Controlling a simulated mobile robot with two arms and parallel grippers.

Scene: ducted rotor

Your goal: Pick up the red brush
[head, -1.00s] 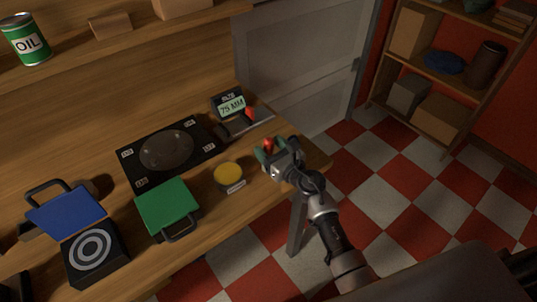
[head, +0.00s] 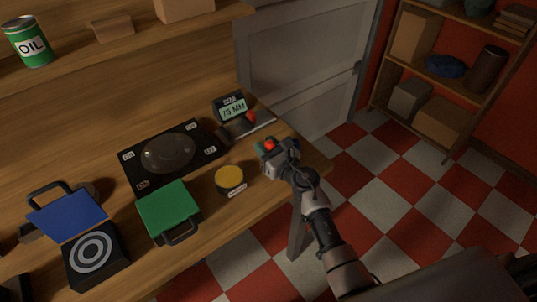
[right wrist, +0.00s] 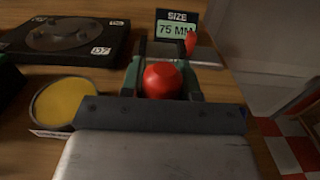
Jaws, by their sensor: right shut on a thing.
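The red brush (head: 270,145) is at the right end of the wooden workbench, in my right gripper (head: 267,149). In the right wrist view its rounded red top (right wrist: 162,80) shows between the two green-padded fingers (right wrist: 163,68), which are shut on it. The lower part of the brush is hidden by the gripper, so I cannot tell whether it touches the bench. My left gripper is not in view.
A caliper-like tool with a red tip (head: 251,117) and a "75 MM" display (head: 230,107) lie just behind. A yellow-topped round tin (head: 229,178), a green lidded box (head: 168,211) and a black plate (head: 186,133) are to the left. The checkered floor is clear at right.

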